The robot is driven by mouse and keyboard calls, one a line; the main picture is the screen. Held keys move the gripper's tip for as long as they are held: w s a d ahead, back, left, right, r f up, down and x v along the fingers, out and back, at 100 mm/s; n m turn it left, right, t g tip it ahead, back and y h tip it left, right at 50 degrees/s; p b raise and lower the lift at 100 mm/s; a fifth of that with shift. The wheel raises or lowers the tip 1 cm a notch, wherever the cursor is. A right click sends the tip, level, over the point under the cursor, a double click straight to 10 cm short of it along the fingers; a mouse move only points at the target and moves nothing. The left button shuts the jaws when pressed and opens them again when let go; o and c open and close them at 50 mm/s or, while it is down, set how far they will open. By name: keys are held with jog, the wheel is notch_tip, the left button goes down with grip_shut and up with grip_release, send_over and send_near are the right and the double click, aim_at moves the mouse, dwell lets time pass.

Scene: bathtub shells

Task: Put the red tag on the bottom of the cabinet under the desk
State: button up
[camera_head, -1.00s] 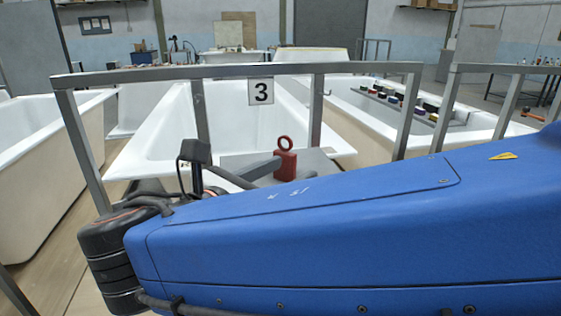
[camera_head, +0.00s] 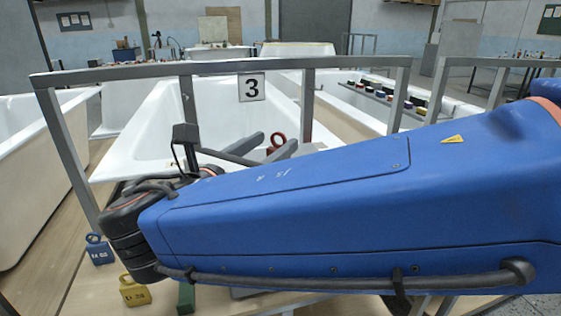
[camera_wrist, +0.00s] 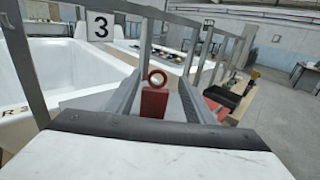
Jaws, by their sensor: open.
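The red tag, a block with a ring on top, shows in the wrist view (camera_wrist: 154,101) between the two fingers of my open gripper (camera_wrist: 165,98). It stands upright, with a gap between it and the right finger. In the head view only the ring and a sliver of the red tag (camera_head: 279,139) show beyond my gripper (camera_head: 270,146); my arm and a finger hide its lower part. Whether a finger touches it I cannot tell. I cannot make out the desk or its cabinet in either view.
A metal rail (camera_head: 215,69) with a number 3 sign (camera_head: 252,87) stands before white bathtubs (camera_head: 150,130). A blue tag (camera_head: 98,250) and a yellow tag (camera_head: 134,291) sit at the lower left. Several coloured items line a board (camera_head: 375,97). In the wrist view a dark box (camera_wrist: 222,97) lies right.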

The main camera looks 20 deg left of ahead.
jog(key=shift+a+x, duration=0.15)
jog(key=shift+x, duration=1.8)
jog(key=shift+a+x, duration=0.1)
jog(key=shift+x, duration=1.85)
grip_shut()
